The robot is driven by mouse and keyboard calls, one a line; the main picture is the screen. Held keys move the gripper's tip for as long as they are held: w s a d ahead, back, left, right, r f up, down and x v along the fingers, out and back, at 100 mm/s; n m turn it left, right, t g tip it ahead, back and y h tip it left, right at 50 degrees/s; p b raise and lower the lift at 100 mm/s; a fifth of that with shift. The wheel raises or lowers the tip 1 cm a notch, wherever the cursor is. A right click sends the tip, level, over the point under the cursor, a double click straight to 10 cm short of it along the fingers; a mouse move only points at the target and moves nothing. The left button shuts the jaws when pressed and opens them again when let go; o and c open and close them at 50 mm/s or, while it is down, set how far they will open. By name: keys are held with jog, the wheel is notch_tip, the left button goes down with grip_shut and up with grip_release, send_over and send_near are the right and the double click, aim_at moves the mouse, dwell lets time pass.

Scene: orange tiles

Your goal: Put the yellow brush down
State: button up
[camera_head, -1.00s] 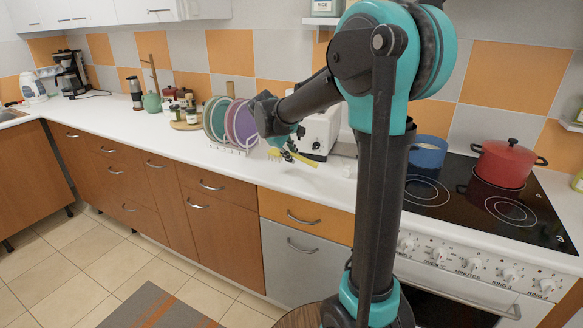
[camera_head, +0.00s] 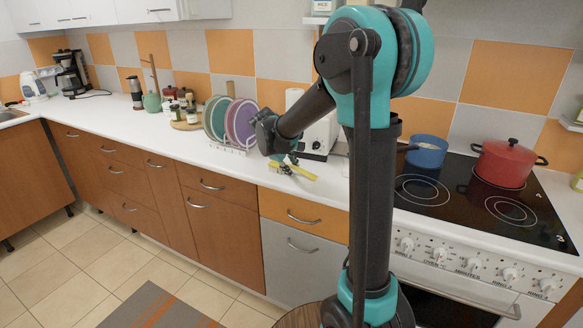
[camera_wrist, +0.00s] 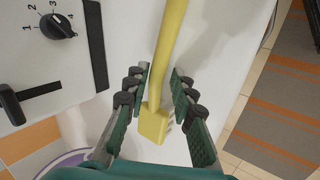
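The yellow brush (camera_wrist: 170,40) runs between the fingers of my gripper (camera_wrist: 159,72) in the wrist view. Its handle reaches past the fingertips, and its wide head with pale bristles is nearer the palm. Gaps show between the brush and both fingers, so my gripper is open around it. In the head view, the brush (camera_head: 303,173) is at the white countertop (camera_head: 330,181), in front of the white toaster, and appears to rest there. My gripper (camera_head: 282,164) partly hides it, and exact contact with the counter is hard to tell.
The toaster (camera_head: 318,138) stands close behind my gripper. A rack with plates (camera_head: 241,122) is to the left. The stove with a blue pot (camera_head: 427,152) and a red pot (camera_head: 503,163) is to the right. The counter's front edge is close to the brush.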

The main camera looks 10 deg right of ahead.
jog(key=v, duration=1.2)
jog(key=s+d+f+m+y, duration=0.1)
jog(key=s+d+f+m, duration=0.2)
jog(key=s+f, duration=0.4)
jog(key=s+d+f+m+y, duration=0.2)
jog(key=s+d+f+m, duration=0.1)
jog(key=s+f, duration=0.4)
jog(key=s+d+f+m+y, duration=0.1)
jog(key=s+d+f+m, duration=0.2)
jog(key=s+f, duration=0.4)
jog(key=s, duration=0.4)
jog(key=shift+s+m+y, duration=0.25)
jog(key=shift+m+y, duration=0.05)
jog(key=shift+f, duration=0.1)
